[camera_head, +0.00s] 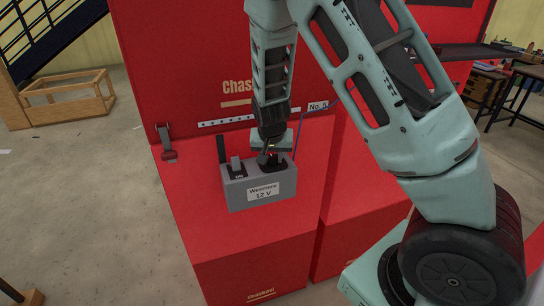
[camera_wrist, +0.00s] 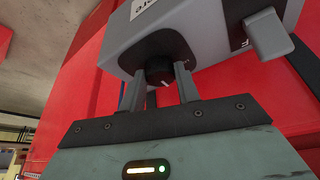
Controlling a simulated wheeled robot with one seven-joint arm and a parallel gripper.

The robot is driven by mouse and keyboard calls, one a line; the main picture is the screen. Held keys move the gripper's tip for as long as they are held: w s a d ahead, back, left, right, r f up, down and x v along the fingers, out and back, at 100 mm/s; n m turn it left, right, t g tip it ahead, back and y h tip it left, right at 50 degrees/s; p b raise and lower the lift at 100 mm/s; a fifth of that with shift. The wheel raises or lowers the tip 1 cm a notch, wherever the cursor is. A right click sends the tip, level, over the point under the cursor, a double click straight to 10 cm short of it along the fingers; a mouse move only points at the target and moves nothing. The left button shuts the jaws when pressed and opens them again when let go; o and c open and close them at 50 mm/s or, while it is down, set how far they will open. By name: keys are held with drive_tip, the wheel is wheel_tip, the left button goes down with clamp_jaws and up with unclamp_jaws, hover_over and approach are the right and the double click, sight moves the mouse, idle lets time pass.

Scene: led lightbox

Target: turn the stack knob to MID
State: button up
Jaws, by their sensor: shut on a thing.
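A grey box (camera_head: 262,192) labelled "Westmere 12 V" stands on the red surface in the head view. Its body also fills the top of the wrist view (camera_wrist: 210,35). A round black knob (camera_wrist: 158,72) sits on the box, with a short white line on its face. My gripper (camera_wrist: 160,82) is shut on the knob, one finger on each side. In the head view my gripper (camera_head: 269,154) comes down onto the right part of the box's top and mostly hides the knob. The position markings around the knob cannot be read.
A grey lever (camera_head: 236,165) stands on the left of the box top and shows in the wrist view (camera_wrist: 267,33). A black upright rod (camera_head: 221,149) is behind it. A red lid (camera_head: 190,70) rises behind. A wooden frame (camera_head: 70,100) stands far left on the floor.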

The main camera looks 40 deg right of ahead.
drive_tip(key=o, duration=1)
drive_tip(key=shift+r, duration=0.1)
drive_tip(key=v, duration=1.7)
drive_tip(key=shift+a+r, duration=0.15)
